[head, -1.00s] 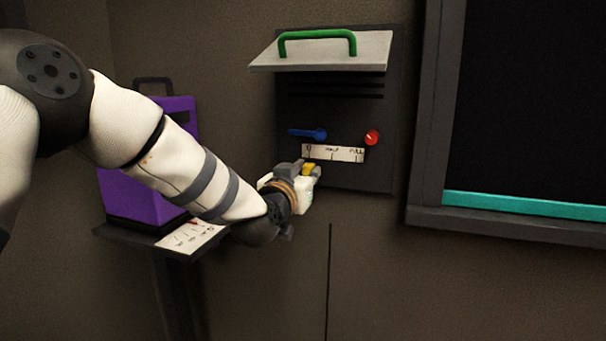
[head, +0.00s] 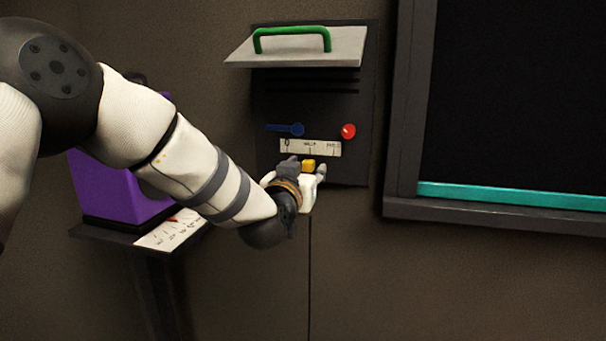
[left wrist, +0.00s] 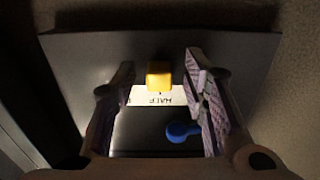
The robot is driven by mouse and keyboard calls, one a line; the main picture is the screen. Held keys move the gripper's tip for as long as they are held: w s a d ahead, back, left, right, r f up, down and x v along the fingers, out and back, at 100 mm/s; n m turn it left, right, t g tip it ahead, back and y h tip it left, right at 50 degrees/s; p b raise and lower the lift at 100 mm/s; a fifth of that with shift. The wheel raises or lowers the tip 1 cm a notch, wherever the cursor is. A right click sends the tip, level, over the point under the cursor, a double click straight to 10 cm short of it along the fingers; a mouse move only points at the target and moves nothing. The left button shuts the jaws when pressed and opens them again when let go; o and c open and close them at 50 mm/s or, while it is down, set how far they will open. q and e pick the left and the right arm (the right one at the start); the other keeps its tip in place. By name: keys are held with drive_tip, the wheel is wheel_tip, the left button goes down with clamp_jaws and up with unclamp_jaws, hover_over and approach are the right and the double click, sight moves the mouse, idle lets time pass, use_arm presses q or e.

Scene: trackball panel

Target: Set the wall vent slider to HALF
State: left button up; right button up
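The vent slider's yellow knob (head: 308,164) sits on the dark wall panel (head: 353,168), just below the HALF mark of the white label strip (head: 325,148). In the left wrist view the knob (left wrist: 159,76) lines up with the upside-down word HALF on the strip (left wrist: 172,96). My left gripper (head: 306,168) is at the panel with one finger on each side of the knob. The left wrist view shows its fingers (left wrist: 160,88) apart, with a gap on both sides of the knob. The slider's track is hidden. My right gripper is not in view.
Above the strip are a blue lever (head: 286,129) and a red dial (head: 348,131). A sloped flap (head: 300,52) with a green handle (head: 291,36) juts out above. A purple box (head: 105,185) stands on a shelf at left. A dark framed window (head: 520,100) is at right.

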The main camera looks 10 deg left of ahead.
use_arm(q)
drive_tip(key=s, duration=1.1)
drive_tip(key=shift+s+a, duration=0.2)
drive_tip(key=shift+s, duration=0.2)
drive_tip(key=s+a+f+g, duration=0.1)
drive_tip(key=s+f+g, duration=0.4)
drive_tip(key=f, duration=0.6)
drive_tip(key=s+a+f+g, duration=0.1)
drive_tip(key=s+f+g, duration=0.1)
drive_tip(key=s+f, duration=0.65)
drive_tip(key=s+a+f+g, duration=0.1)
drive_tip(key=s+f+g, duration=0.3)
drive_tip(key=f, duration=0.9)
drive_tip(key=s+a+f+g, duration=0.1)
drive_tip(key=s+f+g, duration=0.2)
drive_tip(key=s, duration=0.7)
drive_tip(key=s+a+f+g+p, duration=0.1)
drive_tip(key=s+a+f+g, duration=0.1)
drive_tip(key=s, duration=0.8)
drive_tip(key=s+a+f+g, duration=0.1)
drive_tip(key=s+f+g, duration=0.3)
drive_tip(key=s, duration=0.6)
drive_tip(key=shift+s+a+n+g+y, duration=0.3)
drive_tip(key=shift+s+a+n, duration=0.05)
drive_tip(key=shift+s+n, duration=0.05)
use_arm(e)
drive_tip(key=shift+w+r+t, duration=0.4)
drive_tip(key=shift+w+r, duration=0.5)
